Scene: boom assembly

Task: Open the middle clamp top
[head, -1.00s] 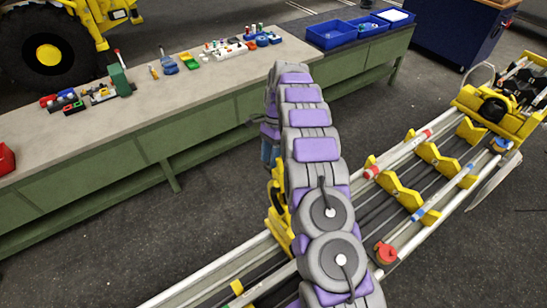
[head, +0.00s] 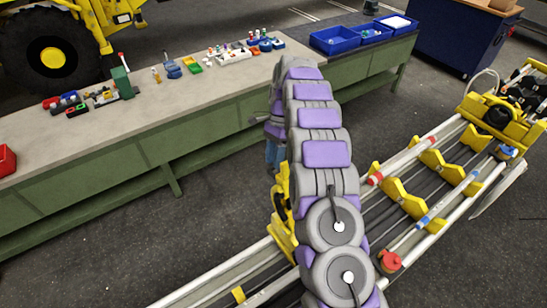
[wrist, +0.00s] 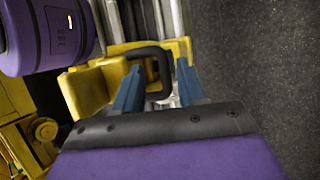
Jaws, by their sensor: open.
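In the wrist view a yellow clamp top (wrist: 92,88) carries a black loop handle (wrist: 163,62). My gripper (wrist: 158,66) is open, with its blue fingers on either side of part of the handle. I cannot tell whether either finger touches it. In the head view a yellow clamp (head: 282,212) on the boom is partly hidden behind my grey and purple arm. My gripper (head: 273,153) shows only in part there, its blue fingers beside the arm above this clamp.
The boom's long rails (head: 452,190) run diagonally at right, with yellow brackets (head: 405,199) and a red-capped part (head: 389,262). A green workbench (head: 110,165) with small parts and blue bins (head: 345,37) stands behind. Dark floor between bench and boom is clear.

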